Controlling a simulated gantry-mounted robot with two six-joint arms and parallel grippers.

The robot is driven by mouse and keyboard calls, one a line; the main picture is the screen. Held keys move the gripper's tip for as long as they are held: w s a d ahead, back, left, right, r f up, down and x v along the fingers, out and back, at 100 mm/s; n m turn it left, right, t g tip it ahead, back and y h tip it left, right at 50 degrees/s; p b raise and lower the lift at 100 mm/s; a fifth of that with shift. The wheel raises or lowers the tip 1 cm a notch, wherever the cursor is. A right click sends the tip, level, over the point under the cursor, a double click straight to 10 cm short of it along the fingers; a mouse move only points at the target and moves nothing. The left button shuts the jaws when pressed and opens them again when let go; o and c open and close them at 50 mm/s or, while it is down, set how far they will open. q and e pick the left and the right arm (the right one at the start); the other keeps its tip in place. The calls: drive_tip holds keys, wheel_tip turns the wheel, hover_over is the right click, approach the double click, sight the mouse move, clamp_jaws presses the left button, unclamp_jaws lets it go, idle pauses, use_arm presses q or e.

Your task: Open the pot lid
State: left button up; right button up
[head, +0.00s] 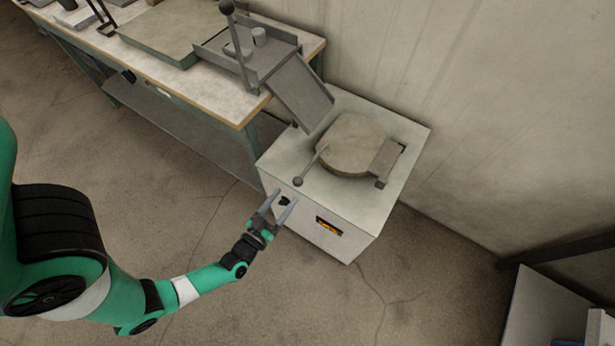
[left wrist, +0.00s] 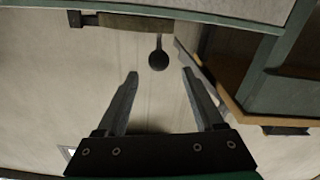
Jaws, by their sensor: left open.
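The round grey-beige pot lid (head: 350,143) lies flat on top of a pale box-shaped furnace (head: 402,207) in the head view. A thin rod runs from the lid toward the front left and ends in a dark ball knob (head: 298,181). In the left wrist view the knob (left wrist: 158,60) shows just beyond and between the fingertips, with the lid (left wrist: 150,23) edge-on behind it. My left gripper (head: 280,206) is open and empty, near the furnace's front left edge, short of the knob. The pot's inside is hidden by the lid. My right gripper is not in view.
A workbench (head: 228,108) stands left of the furnace, with a tilted metal chute (head: 300,91) reaching over the furnace top. An upright rod with a ball end stands by the chute. A glowing slot (head: 328,226) shows in the furnace front. The floor in front is clear.

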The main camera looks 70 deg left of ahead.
sight(302, 175)
use_arm(q)
drive_tip(key=b+x, duration=0.2)
drive_tip(key=x, duration=0.8)
drive_tip(key=shift+w, duration=0.15)
drive_tip(key=shift+c, duration=0.2)
clamp_jaws()
drive_tip(key=shift+r, duration=0.1)
idle(0.6)
